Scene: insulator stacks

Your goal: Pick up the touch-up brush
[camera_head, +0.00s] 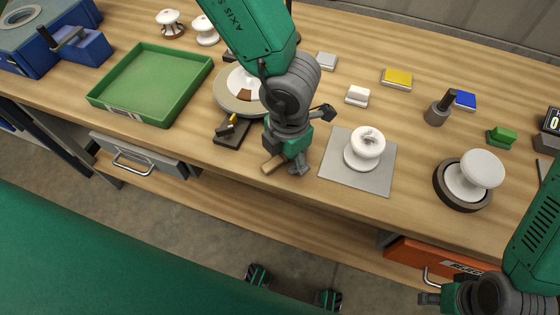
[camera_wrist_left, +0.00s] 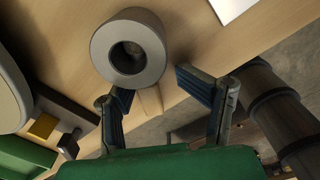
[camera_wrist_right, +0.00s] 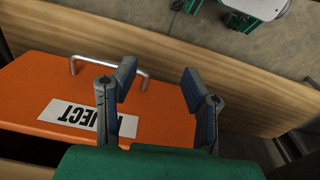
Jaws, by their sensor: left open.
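A light wooden piece (camera_head: 272,165), perhaps the handle of the touch-up brush, lies near the table's front edge. In the left wrist view a pale wooden strip (camera_wrist_left: 150,102) shows between the fingers, beside a grey hollow cylinder (camera_wrist_left: 128,50); I cannot tell if it is the brush. No bristles show. My left gripper (camera_head: 289,168) is low over the front edge beside the wooden piece, open and empty; its fingers (camera_wrist_left: 155,92) straddle the strip without visible contact. My right gripper (camera_head: 430,299) is open and empty (camera_wrist_right: 158,82) near the orange drawer.
A green tray (camera_head: 178,113) and a dark fixture with a yellow part (camera_head: 232,128) lie left of my left gripper. A grey mat (camera_head: 378,180) bearing a white insulator (camera_head: 365,148) is at its right. Another insulator (camera_head: 476,174) stands farther right. The orange drawer (camera_wrist_right: 45,90) reads "REJECT".

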